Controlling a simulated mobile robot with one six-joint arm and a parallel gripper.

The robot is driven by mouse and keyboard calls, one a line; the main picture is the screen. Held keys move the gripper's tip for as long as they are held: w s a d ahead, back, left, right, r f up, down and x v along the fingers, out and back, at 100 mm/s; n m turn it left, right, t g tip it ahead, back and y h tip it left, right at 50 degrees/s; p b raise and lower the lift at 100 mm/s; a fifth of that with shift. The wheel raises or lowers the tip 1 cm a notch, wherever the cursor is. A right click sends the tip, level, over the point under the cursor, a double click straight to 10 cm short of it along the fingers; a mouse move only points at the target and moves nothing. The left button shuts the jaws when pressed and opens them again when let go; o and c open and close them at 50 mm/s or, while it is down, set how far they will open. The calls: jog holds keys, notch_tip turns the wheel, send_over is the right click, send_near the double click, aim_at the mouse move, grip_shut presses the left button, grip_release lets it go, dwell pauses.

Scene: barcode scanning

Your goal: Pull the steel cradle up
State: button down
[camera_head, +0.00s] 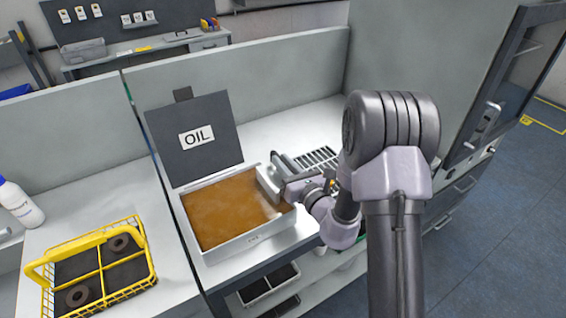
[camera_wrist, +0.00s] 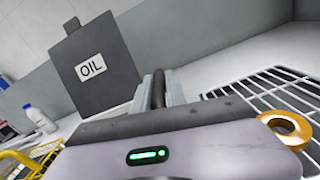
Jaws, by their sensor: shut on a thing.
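The oil bath (camera_head: 203,257) is an open steel tank of brown oil. Its dark lid (camera_head: 215,150), labelled OIL, stands raised behind it; the lid also shows in the wrist view (camera_wrist: 115,85). My gripper (camera_head: 268,183) is at the tank's right side, over the oil's edge. In the wrist view my gripper (camera_wrist: 160,92) is shut on a dark upright bar (camera_wrist: 158,88), which appears to be the steel cradle's handle. The rest of the cradle cannot be made out; the oil and my gripper hide that area.
A wire rack (camera_head: 318,157) lies right of the tank, with a brass-coloured ring (camera_wrist: 287,128) near my gripper. A yellow basket (camera_head: 146,243) with dark rings stands at left, near a white bottle (camera_head: 18,200). A grey partition wall (camera_head: 240,80) runs behind.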

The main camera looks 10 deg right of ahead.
notch_tip(320, 180, up, 7)
jog(key=p, duration=0.5)
jog(key=shift+f, duration=0.3)
jog(key=c, duration=1.4)
grip_release()
jog(key=shift+a, duration=0.15)
jog(key=p+v, duration=0.8)
jog(key=v, duration=0.9)
jog(key=shift+s, duration=0.2)
